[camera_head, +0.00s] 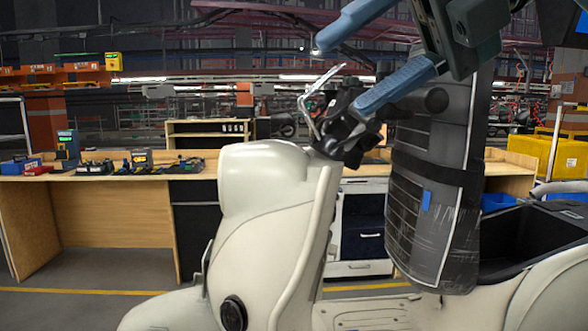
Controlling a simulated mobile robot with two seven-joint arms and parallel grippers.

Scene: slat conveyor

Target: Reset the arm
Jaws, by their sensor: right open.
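My right gripper (342,75) comes in from the upper right. Its two blue fingers are spread apart, with nothing held between them. It is above the dark handlebar (350,138) of a cream scooter (270,215). The lower finger overlaps the handlebar area in the picture; I cannot tell whether it touches. My left gripper is not in view.
A dark, wrapped upright piece (432,190), seemingly the scooter's raised seat, stands close below my right gripper. An open dark storage bay (525,240) lies behind it. A wooden workbench (110,215) with small tools and a yellow bin (562,155) are in the background.

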